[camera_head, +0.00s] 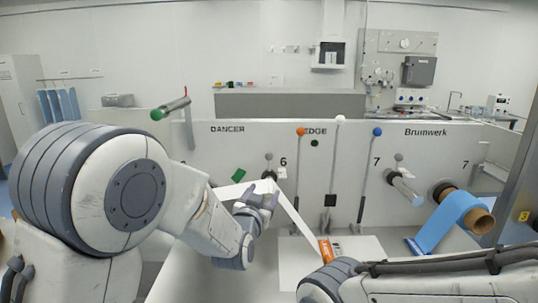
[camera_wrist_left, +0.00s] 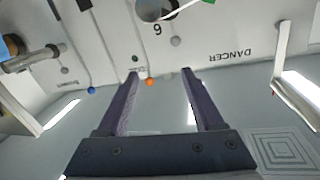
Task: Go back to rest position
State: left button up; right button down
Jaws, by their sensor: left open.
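My left gripper (camera_head: 264,194) reaches in from the left and is in front of the white machine panel (camera_head: 225,155), near the white web strip (camera_head: 293,213) and the roller below the number 6. Its jaws are open. In the left wrist view the two dark fingers (camera_wrist_left: 160,73) stand apart with nothing between them. In the head view I cannot tell whether the gripper touches the strip. Part of my right arm (camera_head: 420,285) crosses the lower right; its gripper is not in view.
A blue roll on a brown core (camera_head: 482,219) hangs at the right, its blue web trailing down. A bare roller (camera_head: 405,190) sticks out beside it. A green-ended bar (camera_head: 172,108) juts out at upper left. An orange item (camera_head: 326,250) lies on the white surface below.

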pick_arm(q)
jog(key=s+d+f+m+g, duration=0.1)
jog(key=s+d+f+g, duration=0.15)
jog(key=s, duration=0.45)
jog(key=s+d+f+g, duration=0.1)
jog(key=s+f+g, duration=0.25)
jog(key=s, duration=0.25)
jog(key=s+d+f+m+g, duration=0.1)
jog(key=s+f+g, duration=0.25)
jog(key=s, duration=0.35)
jog(key=s+a+f+g+y, duration=0.1)
jog(key=s+a+g, duration=0.2)
jog(key=s, duration=0.6)
jog(key=s+a+f+g+y, duration=0.1)
jog(key=s+a+g, duration=0.3)
jog(key=s, duration=0.6)
jog(key=shift+s+a+f+m+y, duration=0.2)
jog(key=shift+a+m+y, duration=0.1)
jog(key=shift+m+y, duration=0.15)
